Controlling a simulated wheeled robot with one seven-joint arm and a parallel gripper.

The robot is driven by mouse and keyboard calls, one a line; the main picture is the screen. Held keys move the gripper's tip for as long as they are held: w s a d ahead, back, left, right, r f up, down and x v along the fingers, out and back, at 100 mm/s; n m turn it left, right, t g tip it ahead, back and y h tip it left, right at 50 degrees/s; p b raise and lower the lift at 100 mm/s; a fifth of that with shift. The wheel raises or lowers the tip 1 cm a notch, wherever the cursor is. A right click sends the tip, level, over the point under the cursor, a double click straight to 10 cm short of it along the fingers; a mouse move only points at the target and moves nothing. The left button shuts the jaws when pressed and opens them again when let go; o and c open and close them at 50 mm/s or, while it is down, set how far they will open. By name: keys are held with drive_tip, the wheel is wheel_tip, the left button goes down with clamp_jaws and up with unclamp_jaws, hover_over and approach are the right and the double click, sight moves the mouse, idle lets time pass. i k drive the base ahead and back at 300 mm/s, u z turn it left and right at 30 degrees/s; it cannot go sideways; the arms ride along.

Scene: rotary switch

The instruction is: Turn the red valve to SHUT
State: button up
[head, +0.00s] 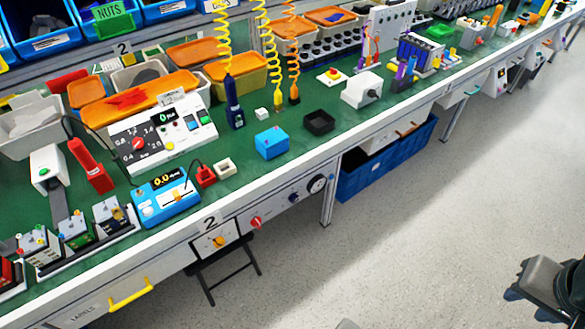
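The red valve (256,223) is a small red knob on the white front panel of the bench, below the green worktop. It sits just right of the plate marked 2. Its label and pointer are too small to read, so I cannot tell its setting. A grey and black part of my arm end, my gripper (513,291), shows at the lower right, over the floor. It is far right of the valve and apart from it. Its fingers are not clear, and I see nothing held.
A yellow-orange switch (218,242) is left of the valve; a dark knob (294,198) and a round gauge (317,184) are right. A black folding stool (225,268) stands below. A blue crate (385,165) is under the bench. The floor (400,250) before the bench is clear.

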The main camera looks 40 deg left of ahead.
sight(257, 221)
drive_tip(key=u, duration=1.2)
drive_tip(key=k, duration=0.6)
drive_tip(key=u, duration=0.7)
drive_tip(key=i, duration=0.5)
drive_tip(key=u, duration=0.05)
